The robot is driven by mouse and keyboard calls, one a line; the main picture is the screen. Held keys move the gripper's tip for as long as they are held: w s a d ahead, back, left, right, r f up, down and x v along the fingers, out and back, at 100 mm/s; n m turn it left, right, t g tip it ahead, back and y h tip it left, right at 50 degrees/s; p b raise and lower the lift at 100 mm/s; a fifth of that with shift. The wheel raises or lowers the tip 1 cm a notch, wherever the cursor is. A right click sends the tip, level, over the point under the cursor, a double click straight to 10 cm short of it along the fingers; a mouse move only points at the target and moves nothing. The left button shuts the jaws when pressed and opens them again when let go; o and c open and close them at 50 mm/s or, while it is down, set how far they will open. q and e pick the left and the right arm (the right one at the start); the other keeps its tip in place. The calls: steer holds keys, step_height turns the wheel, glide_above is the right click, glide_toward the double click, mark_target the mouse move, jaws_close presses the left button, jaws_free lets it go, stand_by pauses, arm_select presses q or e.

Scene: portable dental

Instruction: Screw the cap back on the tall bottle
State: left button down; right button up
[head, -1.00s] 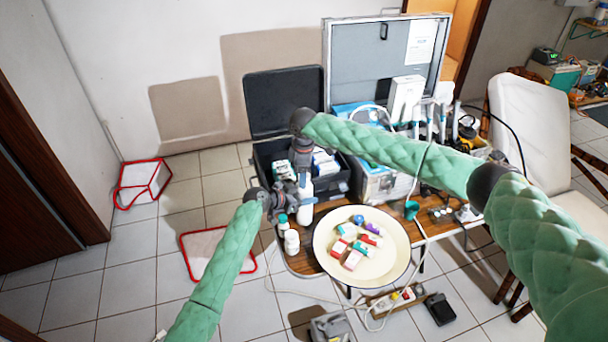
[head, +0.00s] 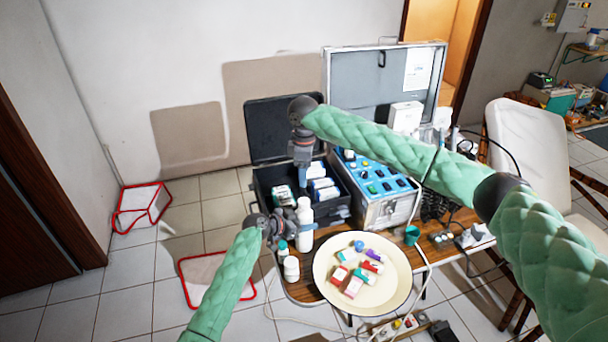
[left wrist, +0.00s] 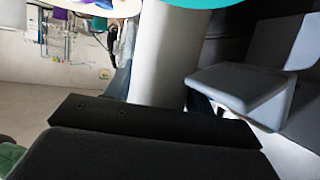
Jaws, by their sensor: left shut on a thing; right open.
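The tall white bottle (head: 305,230) stands upright at the left end of the wooden table. Its narrower white top (head: 304,202) shows, but I cannot tell a cap from the neck at this size. My left gripper (head: 298,230) is shut on the bottle's body from the left. In the left wrist view a white cylinder (left wrist: 165,55), apparently this bottle, stands between the dark fingers. My right gripper (head: 301,163) points down, open, above the bottle's top and apart from it. I see no separate loose cap.
A teal-capped bottle (head: 282,250) and a white jar (head: 291,269) stand close beside the tall bottle. A cream plate (head: 330,292) with small boxes is to the right. The open black case (head: 262,178) and metal device case (head: 375,212) stand behind.

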arm_select(q)
steer(key=shift+c, duration=2.3)
jaws_free()
steer(key=shift+s+a, duration=0.1)
steer(key=shift+a, duration=0.15)
arm_select(e)
step_height(320, 180, down, 3)
steer(key=b, duration=0.3)
steer(key=shift+f, duration=0.1)
arm_select(q)
steer(key=v, duration=0.7)
arm_select(e)
steer(key=shift+f, duration=0.2)
arm_select(q)
steer(key=shift+s+a, duration=0.1)
